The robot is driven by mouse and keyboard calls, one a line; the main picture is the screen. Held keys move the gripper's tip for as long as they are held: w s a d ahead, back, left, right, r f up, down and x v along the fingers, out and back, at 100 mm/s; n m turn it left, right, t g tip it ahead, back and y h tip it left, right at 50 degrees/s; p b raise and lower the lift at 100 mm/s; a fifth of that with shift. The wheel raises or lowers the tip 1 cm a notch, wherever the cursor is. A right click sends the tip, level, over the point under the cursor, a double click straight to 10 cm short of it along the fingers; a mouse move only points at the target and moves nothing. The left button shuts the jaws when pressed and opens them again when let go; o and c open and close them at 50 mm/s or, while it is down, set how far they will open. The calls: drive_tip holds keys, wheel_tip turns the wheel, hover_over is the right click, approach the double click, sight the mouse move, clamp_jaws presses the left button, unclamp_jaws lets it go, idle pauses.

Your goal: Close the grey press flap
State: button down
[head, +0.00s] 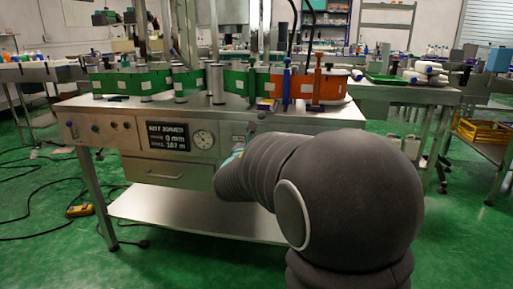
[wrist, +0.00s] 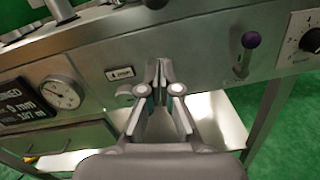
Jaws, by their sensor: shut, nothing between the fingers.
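The sleeve applicator is a steel bench machine (head: 110,108) with green and orange guides on top. I cannot clearly pick out the grey press flap in either view. A small grey piece (wrist: 155,4) shows at the top edge of the wrist view, above the front panel, but I cannot tell whether it is the flap. My gripper (wrist: 162,64) is shut and empty, its fingertips in front of the steel front panel (wrist: 200,57), just right of a small white label (wrist: 119,73). I cannot tell whether it touches the panel.
Blue (head: 286,87) and orange (head: 316,82) uprights stand on the bench top. A lower shelf (head: 185,212) lies below. Cables (head: 45,190) cross the green floor at left.

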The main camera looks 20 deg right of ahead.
drive_tip(key=r, duration=0.1)
drive_tip(key=d+r, duration=0.1)
drive_tip(key=r+p, duration=0.1)
drive_tip(key=r, duration=0.1)
drive_tip(key=shift+w+d, duration=0.2)
drive_tip(key=shift+w, duration=0.05)
